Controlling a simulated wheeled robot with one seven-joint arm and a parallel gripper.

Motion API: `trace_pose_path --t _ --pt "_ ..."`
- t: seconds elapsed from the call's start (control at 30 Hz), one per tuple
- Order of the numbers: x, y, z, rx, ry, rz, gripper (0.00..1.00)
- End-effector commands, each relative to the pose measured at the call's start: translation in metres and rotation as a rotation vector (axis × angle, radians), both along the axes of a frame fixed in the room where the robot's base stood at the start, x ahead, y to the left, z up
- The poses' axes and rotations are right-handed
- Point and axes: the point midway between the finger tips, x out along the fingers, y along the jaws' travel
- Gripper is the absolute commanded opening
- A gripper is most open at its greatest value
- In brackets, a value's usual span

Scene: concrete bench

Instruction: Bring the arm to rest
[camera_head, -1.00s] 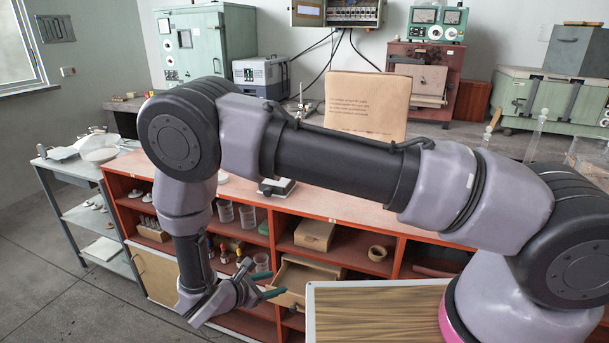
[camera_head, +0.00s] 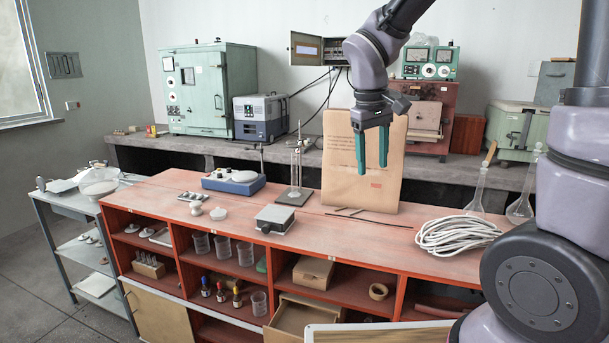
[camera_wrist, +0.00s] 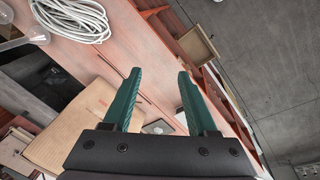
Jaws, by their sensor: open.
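My gripper (camera_head: 372,150) hangs with its green fingers pointing down in the head view, in front of the upper part of a brown paper bag. The fingers are apart with nothing between them. In the wrist view my gripper (camera_wrist: 158,98) also shows open and empty above the red bench top. My arm comes down from the top of the head view, and its middle links are out of the picture.
The red bench (camera_head: 315,230) carries the paper bag (camera_head: 345,180), a coiled white cable (camera_head: 457,235), a blue-based device (camera_head: 234,181), a small grey scale (camera_head: 275,219) and glass flasks (camera_head: 520,205). A drawer (camera_head: 296,318) stands open below. Floor at left is clear.

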Motion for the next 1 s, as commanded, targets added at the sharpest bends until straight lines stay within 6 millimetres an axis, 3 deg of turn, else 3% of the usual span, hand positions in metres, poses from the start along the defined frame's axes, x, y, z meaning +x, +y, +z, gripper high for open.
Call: trace_pose_path --t 0.03,0.2,0.43,0.63,1.0 --pt "-0.008 -0.016 0.017 0.054 -0.036 -0.071 0.58" --pt "-0.038 -0.053 0.061 0.232 -0.150 -0.294 0.58" --pt "-0.083 -0.086 0.102 0.445 -0.321 -0.547 0.58" --pt "-0.105 -0.096 0.117 0.546 -0.416 -0.660 0.58" --pt "-0.109 -0.098 0.119 0.568 -0.433 -0.681 0.58"
